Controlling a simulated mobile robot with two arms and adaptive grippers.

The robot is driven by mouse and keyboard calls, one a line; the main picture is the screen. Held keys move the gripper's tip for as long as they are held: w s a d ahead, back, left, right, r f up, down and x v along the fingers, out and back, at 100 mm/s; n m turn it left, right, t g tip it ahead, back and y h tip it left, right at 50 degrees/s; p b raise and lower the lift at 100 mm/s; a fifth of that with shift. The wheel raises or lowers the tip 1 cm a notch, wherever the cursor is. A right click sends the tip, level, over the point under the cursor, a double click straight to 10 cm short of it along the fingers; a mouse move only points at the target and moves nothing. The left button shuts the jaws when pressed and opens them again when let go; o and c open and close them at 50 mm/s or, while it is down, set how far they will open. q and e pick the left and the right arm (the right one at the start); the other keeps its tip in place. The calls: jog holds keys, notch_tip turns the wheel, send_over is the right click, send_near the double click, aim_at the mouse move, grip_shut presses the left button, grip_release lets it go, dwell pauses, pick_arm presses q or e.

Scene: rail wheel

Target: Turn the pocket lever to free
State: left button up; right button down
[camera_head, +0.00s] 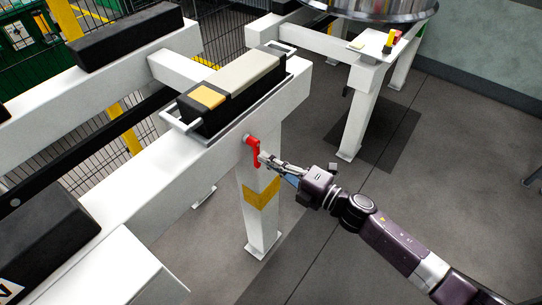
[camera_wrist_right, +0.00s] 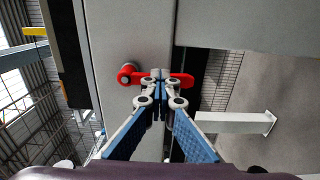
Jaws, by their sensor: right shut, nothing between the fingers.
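The red pocket lever (camera_head: 255,154) sits on the side of the white beam, above a white leg, and slants downward from its pivot in the head view. In the right wrist view the lever (camera_wrist_right: 184,80) has its round pivot at the left and its arm reaching right. My right gripper (camera_head: 264,159) is shut and empty, its tips close at the lever's arm. In the right wrist view the closed fingertips (camera_wrist_right: 160,76) cover the middle of the arm; I cannot tell whether they touch it. My left gripper is not in view.
A black block with a grey and orange top (camera_head: 245,75) sits on the white beam (camera_head: 150,175) above the lever. The leg below has a yellow band (camera_head: 262,193). A second white stand (camera_head: 360,110) is at the back. The floor at right is clear.

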jog(key=shift+s+a+r, duration=0.2)
jog(key=shift+a, duration=0.2)
jog(key=c, duration=2.1)
grip_release()
jog(key=o, duration=0.8)
jog(key=shift+w+a+f, duration=0.1)
jog(key=shift+w+a, duration=0.05)
jog(key=shift+a, duration=0.15)
jog(key=o, duration=0.9)
jog(key=shift+d+f, duration=0.1)
jog(key=shift+d, duration=0.15)
jog(key=shift+d, duration=0.15)
jog(key=v, duration=1.1)
jog(key=shift+s+d, duration=0.2)
jog(key=shift+d, duration=0.1)
